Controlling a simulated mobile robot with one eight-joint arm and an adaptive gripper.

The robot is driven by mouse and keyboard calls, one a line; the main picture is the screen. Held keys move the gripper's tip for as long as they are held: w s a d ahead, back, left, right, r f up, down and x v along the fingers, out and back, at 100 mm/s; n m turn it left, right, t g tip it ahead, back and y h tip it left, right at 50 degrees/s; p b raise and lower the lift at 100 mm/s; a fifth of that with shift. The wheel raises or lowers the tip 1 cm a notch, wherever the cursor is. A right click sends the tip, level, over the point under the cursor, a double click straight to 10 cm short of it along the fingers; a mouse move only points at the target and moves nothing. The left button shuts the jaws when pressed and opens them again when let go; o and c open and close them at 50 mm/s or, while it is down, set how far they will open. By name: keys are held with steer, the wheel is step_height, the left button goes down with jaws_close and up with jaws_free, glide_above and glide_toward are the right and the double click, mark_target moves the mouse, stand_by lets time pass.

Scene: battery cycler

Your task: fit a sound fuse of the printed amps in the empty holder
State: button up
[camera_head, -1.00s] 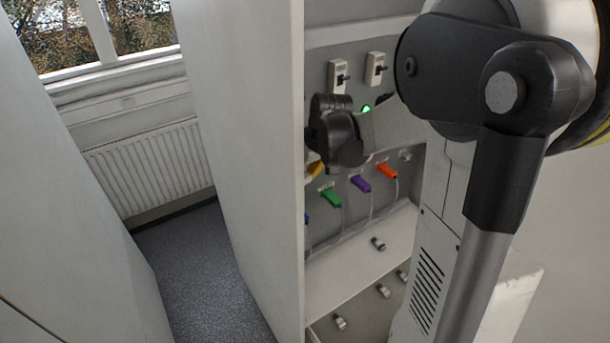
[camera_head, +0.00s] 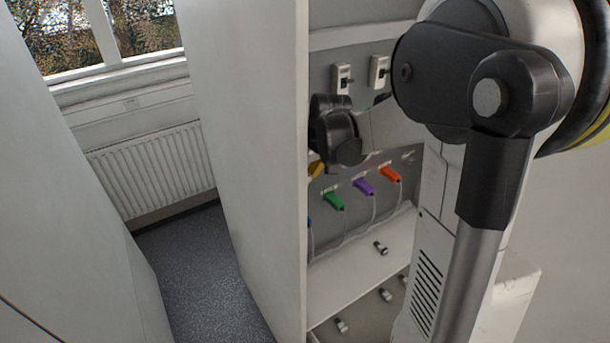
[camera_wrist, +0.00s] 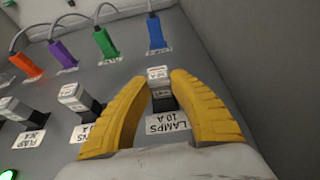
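In the wrist view my gripper (camera_wrist: 161,82) has its two yellow fingers close against both sides of a small fuse (camera_wrist: 158,74) with a light, marked face. The fuse is at the grey panel, by the label reading LAMPS 10 A (camera_wrist: 168,122). How deep it sits in its holder is hidden. Two similar light-and-dark fittings, one at the FANS place (camera_wrist: 78,97) and one at the PUMP place (camera_wrist: 22,110), are to the left. In the head view my dark gripper (camera_head: 318,168) is at the panel, with little of its fingers showing.
Coloured plugs with cables, orange (camera_wrist: 26,66), purple (camera_wrist: 62,54), green (camera_wrist: 105,43) and blue (camera_wrist: 156,32), are close to the fingers. Several loose fuses (camera_head: 381,248) lie on the pale ledge and below it. A tall white cabinet side (camera_head: 250,160) is left of my arm.

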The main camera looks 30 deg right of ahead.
steer(key=o, duration=0.4)
steer(key=shift+s, duration=0.1)
